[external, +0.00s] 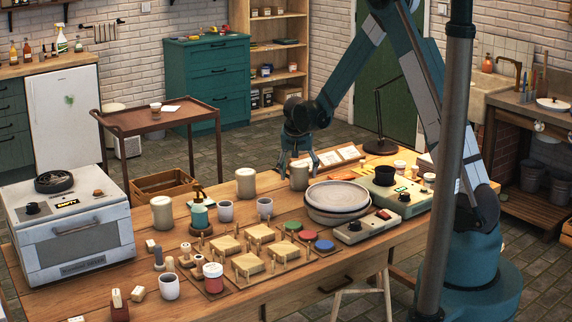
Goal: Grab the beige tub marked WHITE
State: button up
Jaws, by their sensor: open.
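Three beige tubs stand on the wooden table: one at the left (162,214), one in the middle (246,183) and one at the right (299,179). No marking is legible on any of them, so I cannot tell which one says WHITE. My gripper (298,164) points down at the right tub with its fingers spread. The fingertips are near the tub's top, one to each side in the picture. I cannot tell whether they touch it or are in front of or behind it.
Stacked grey plates (338,197) sit right of that tub, close in front. White cards (338,155) lie behind it. A white appliance (68,228) stands at the left end.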

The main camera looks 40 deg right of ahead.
jog(key=shift+x, duration=0.95)
jog(key=shift+r, duration=0.1)
jog(key=shift+c, duration=0.7)
jog(key=c, duration=1.1)
